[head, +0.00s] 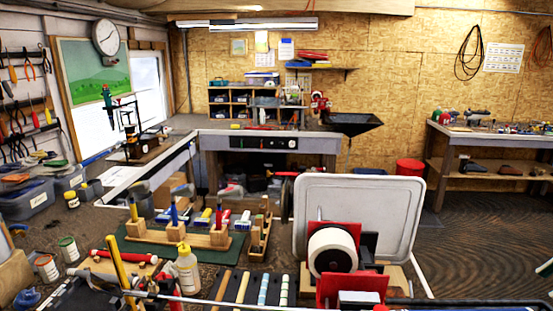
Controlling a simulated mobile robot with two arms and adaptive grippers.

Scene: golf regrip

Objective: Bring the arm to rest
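Neither of my arms nor grippers can be made out in the head view. A thin metal golf shaft (215,301) runs almost level along the bottom edge, in front of the bench things. Several grips in different colours lie side by side on a dark rack (262,288) at the bottom middle. A wooden stand (178,237) with upright clubs or tools rests on a green mat. What lies below the bottom edge is hidden.
A tape roll (332,252) in a red holder stands in front of a grey tray panel (400,200). A glue bottle (187,270), tins (69,249) and a yellow rod (118,262) crowd the left. Dark floor (480,235) is open at right.

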